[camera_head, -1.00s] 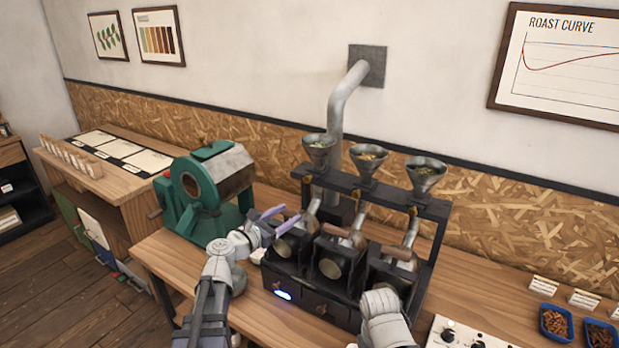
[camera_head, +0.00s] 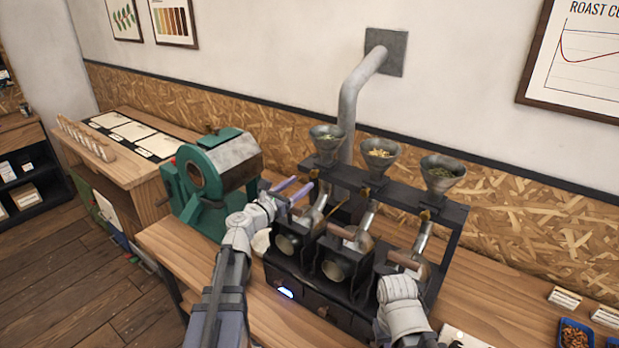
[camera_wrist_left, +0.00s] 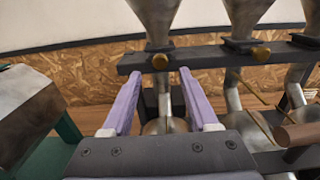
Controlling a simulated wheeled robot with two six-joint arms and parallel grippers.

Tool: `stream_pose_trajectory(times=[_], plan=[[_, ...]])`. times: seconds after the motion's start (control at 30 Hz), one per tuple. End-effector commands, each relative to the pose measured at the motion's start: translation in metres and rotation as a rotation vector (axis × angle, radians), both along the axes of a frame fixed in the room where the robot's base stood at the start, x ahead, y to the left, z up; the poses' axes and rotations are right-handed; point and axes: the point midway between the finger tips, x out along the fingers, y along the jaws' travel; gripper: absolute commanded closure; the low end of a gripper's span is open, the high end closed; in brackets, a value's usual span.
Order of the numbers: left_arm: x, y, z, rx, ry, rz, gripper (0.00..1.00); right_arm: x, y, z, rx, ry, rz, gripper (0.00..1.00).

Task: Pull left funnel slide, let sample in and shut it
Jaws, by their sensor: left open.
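The left funnel (camera_head: 327,146) is a grey metal cone with greenish beans, on a dark rail above the three-drum sample roaster. Its slide has a small brass knob (camera_wrist_left: 160,61) on the rail below the cone, also visible in the head view (camera_head: 313,174). My left gripper (camera_head: 306,184) is open and empty, its purple fingers pointing up at the rail. In the left wrist view the fingers (camera_wrist_left: 157,73) stand either side of the knob, with gaps showing; whether the tips reach its depth is unclear. My right arm's wrist is at lower right; its fingers are not visible.
The middle funnel (camera_head: 380,152) and right funnel (camera_head: 442,174) share the rail (camera_head: 400,195). A green drum machine (camera_head: 205,180) stands close left of my left gripper. Wooden handles (camera_head: 342,231) stick out from the drums.

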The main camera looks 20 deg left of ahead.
Motion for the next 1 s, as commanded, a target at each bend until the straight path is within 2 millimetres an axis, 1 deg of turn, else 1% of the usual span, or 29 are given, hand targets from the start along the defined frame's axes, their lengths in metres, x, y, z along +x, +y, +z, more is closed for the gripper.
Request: stream_pose_trajectory(times=[0.03,0.1,0.3,0.43,0.63,0.67,1.0], plan=[[0.010,-0.003,0.000,0.000,0.000,-0.002,0.40,0.000,0.000,0.000,0.000,0.000,0.000,1.00],[0.021,-0.007,0.000,0.000,0.000,-0.003,0.40,0.000,0.000,0.000,0.000,0.000,0.000,1.00],[0.047,-0.016,0.000,0.001,0.000,-0.002,0.40,0.000,0.000,0.000,0.000,0.000,0.000,1.00],[0.053,-0.019,0.000,0.001,0.000,0.000,0.40,0.000,0.000,0.000,0.000,0.000,0.000,1.00],[0.052,-0.019,0.000,0.001,0.000,0.000,0.40,0.000,0.000,0.000,0.000,0.000,0.000,1.00],[0.052,-0.019,0.000,0.001,0.000,0.000,0.42,0.000,0.000,0.000,0.000,0.000,0.000,1.00],[0.052,-0.019,0.000,0.001,0.000,0.000,0.80,0.000,0.000,0.000,0.000,0.000,0.000,1.00]])
